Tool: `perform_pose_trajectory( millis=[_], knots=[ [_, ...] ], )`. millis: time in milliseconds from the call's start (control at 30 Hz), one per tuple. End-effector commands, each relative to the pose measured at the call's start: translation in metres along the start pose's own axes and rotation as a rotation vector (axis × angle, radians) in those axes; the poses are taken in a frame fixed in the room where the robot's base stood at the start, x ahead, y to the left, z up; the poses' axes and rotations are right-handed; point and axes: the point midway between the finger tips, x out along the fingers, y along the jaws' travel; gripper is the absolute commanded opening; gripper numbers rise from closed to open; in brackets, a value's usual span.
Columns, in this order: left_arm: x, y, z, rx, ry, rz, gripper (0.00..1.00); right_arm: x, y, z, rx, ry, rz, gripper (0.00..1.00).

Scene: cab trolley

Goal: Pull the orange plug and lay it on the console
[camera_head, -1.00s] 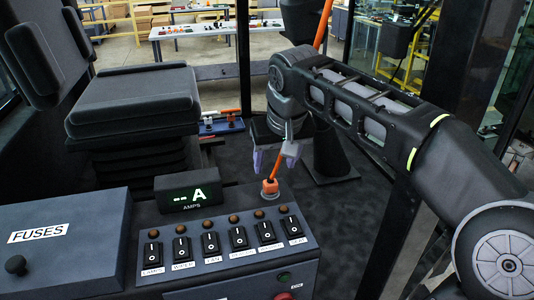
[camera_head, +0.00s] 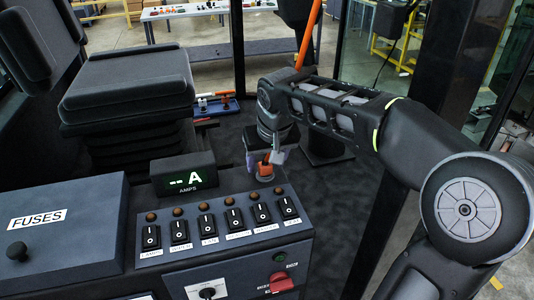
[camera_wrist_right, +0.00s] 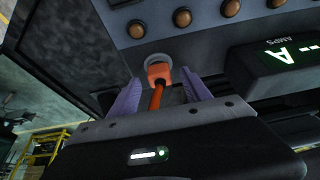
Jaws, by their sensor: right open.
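The orange plug (camera_head: 265,168) sits in a round grey socket at the console's back right corner. In the right wrist view the plug (camera_wrist_right: 160,74) is in the socket (camera_wrist_right: 157,59), with its orange cable running back toward the gripper. My right gripper (camera_head: 265,160) is open, its purple fingers on either side of the plug and cable. The same right gripper (camera_wrist_right: 160,88) shows both fingers apart from the plug in the wrist view. The console (camera_head: 215,238) carries a row of rocker switches. My left gripper is not in view.
The AMPS display (camera_head: 184,178) stands behind the switches, left of the plug, reading "-- A". The FUSES box (camera_head: 62,225) takes up the left. A red rotary knob (camera_head: 281,282) is on the front. A seat (camera_head: 128,95) stands behind.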

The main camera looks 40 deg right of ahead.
Motion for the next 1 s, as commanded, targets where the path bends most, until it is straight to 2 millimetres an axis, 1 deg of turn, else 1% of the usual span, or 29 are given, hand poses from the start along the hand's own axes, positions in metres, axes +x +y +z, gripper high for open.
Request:
perform_pose_trajectory(
  millis=[233,900,1000],
  knots=[
    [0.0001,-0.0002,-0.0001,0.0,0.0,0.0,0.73,0.0006,0.0,0.0001,0.0,0.0,0.0,0.56],
    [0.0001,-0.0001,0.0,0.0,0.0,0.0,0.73,0.0003,-0.0002,0.0001,0.0,0.0,0.0,0.01],
    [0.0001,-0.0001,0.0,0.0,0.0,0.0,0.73,0.0002,-0.0002,0.0001,0.0,0.0,0.0,0.0]
  ],
)
